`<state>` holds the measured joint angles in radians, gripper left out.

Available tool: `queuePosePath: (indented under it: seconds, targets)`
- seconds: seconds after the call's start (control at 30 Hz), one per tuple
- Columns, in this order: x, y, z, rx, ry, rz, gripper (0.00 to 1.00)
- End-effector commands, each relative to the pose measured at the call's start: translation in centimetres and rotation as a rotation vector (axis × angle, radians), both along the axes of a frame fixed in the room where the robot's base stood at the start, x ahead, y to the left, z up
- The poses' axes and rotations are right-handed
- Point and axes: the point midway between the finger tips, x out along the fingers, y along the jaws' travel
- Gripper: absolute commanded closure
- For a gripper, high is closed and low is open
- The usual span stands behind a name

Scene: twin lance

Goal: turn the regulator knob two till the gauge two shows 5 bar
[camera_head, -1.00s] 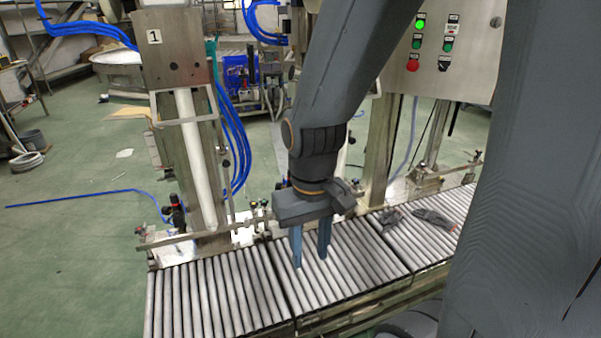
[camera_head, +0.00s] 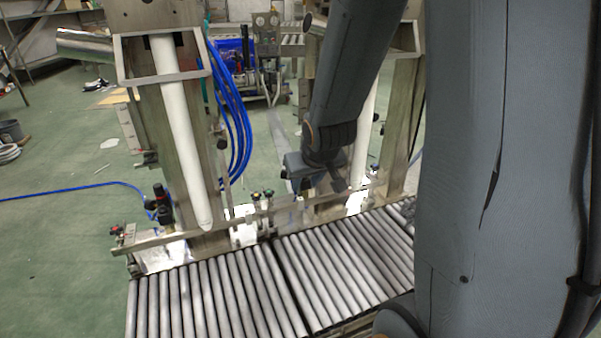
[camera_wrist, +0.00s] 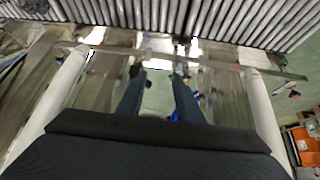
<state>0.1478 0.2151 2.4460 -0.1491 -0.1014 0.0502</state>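Small regulator fittings with dark knobs stand along the rail behind the rollers: a black one (camera_head: 160,197) at the left post and smaller ones (camera_head: 262,194) at the middle. I cannot tell which is regulator knob two, and no gauge two reading is legible. My gripper body shows in the head view behind the rail, right of the middle fittings; its fingertips are hidden there. In the wrist view my gripper (camera_wrist: 159,76) is open, its two blue-grey fingers apart with nothing held. Small fittings (camera_wrist: 183,68) lie beyond the fingertips, apparently apart from them.
A roller conveyor (camera_head: 215,295) runs along the front; its rollers also show in the wrist view (camera_wrist: 200,15). Steel posts with white tubes (camera_head: 185,140) rise behind it. Blue hoses (camera_head: 232,120) hang between the posts. Green floor (camera_head: 60,235) is open at the left.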

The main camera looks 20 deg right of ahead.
Motion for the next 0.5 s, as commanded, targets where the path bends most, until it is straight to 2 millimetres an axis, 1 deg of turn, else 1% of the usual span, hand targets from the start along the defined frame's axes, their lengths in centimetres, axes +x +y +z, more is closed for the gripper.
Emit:
queuePosePath:
  seconds: [0.03, 0.1, 0.17, 0.2, 0.4, 0.5]
  targets:
    - [2.2, -0.9, -2.3, -0.004, -0.052, -0.003, 0.67]
    - [4.9, -2.0, -3.6, -0.010, -0.136, -0.004, 0.67]
    - [7.0, -2.9, -4.7, -0.013, -0.206, -0.004, 0.67]
    - [8.4, -3.5, -5.4, -0.015, -0.254, -0.003, 0.67]
    - [14.4, -6.4, -8.4, -0.022, -0.489, 0.005, 0.67]
    - [16.8, -7.7, -9.7, -0.022, -0.605, 0.012, 0.67]
